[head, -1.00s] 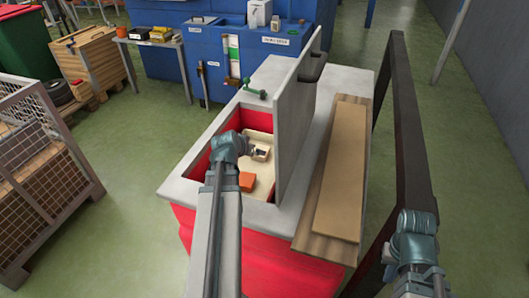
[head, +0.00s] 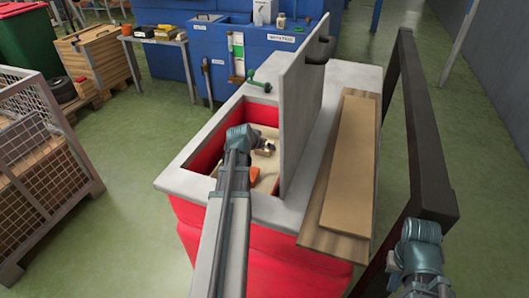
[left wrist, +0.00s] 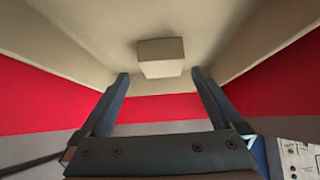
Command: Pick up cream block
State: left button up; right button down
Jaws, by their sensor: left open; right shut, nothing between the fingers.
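The cream block (left wrist: 161,57) lies on the pale floor of the open bin, seen in the left wrist view. My left gripper (left wrist: 160,74) is open, with one finger to each side of the block in the picture and no visible contact. In the head view my left arm reaches down into the red-walled bin (head: 205,157), and its wrist hides part of the inside. A small pale shape shows by the fingers there, too small to tell apart clearly. My right gripper (head: 420,228) is shut and empty at the lower right, outside the bin.
An orange block (head: 254,174) lies in the bin, partly hidden by my left arm. A raised grey lid (head: 303,110) stands along the bin's right side. Boards (head: 345,170) lie on the top beyond it. A dark rail frame (head: 415,130) stands between the boards and right wall.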

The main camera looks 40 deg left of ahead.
pick_arm(q)
jog(key=b+x, duration=0.3)
jog(key=x, duration=0.2)
jog(key=shift+a+f+b, duration=0.1)
jog(key=shift+a+b, duration=0.15)
jog(key=shift+b, duration=0.15)
jog(key=shift+c, duration=0.3)
jog(key=c, duration=1.3)
jog(key=shift+r, duration=0.2)
notch_tip(320, 180, up, 10)
jog(key=p, duration=1)
